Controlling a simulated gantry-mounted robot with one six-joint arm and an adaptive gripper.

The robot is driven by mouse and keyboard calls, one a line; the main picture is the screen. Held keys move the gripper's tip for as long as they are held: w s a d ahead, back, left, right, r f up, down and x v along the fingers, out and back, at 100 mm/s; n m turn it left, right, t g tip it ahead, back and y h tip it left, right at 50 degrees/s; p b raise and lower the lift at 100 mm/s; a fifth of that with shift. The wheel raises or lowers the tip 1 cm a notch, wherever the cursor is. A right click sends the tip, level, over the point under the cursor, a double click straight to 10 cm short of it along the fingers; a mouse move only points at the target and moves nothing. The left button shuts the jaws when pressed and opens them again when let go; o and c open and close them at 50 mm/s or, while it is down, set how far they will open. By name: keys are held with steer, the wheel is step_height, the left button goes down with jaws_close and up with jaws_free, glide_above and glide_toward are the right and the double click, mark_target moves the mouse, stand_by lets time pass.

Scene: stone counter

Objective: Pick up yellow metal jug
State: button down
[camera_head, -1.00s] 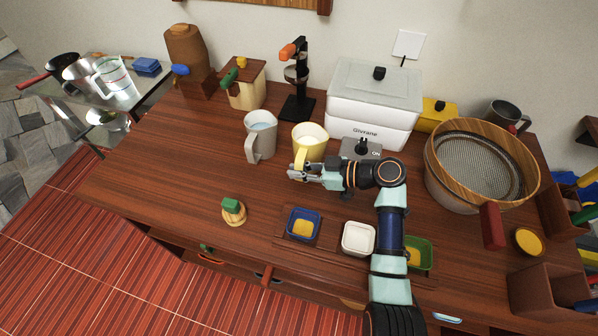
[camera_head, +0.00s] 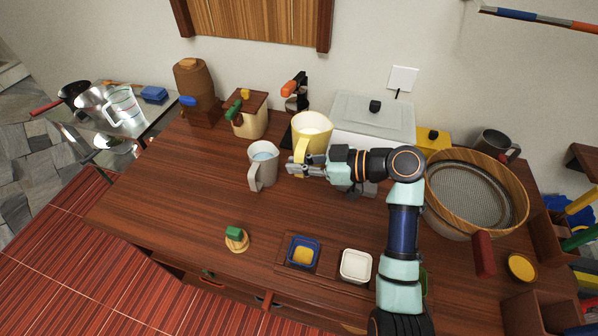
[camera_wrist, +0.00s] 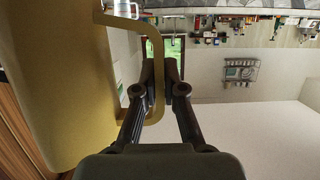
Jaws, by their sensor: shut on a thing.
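The yellow metal jug (camera_head: 314,131) shows in the head view, upright in front of the white steamer box and near the black stand. It appears raised above the wooden counter. My gripper (camera_head: 293,167) is at the jug's front side and is shut on its handle. In the wrist view the jug (camera_wrist: 55,85) fills the left side, and the fingers (camera_wrist: 162,75) close on the upright part of its handle. The jug's base is partly hidden behind my gripper in the head view.
A grey jug (camera_head: 263,166) with bluish contents stands close on the left. The white box (camera_head: 373,117) is close behind on the right. A round wooden sieve (camera_head: 440,195) is farther right. A blue dish (camera_head: 303,252) and a white dish (camera_head: 356,266) lie in front. The counter's left front is mostly clear.

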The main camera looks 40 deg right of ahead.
mark_target(299, 153)
steer(key=shift+r+p, duration=0.3)
steer(key=shift+r, duration=1.5)
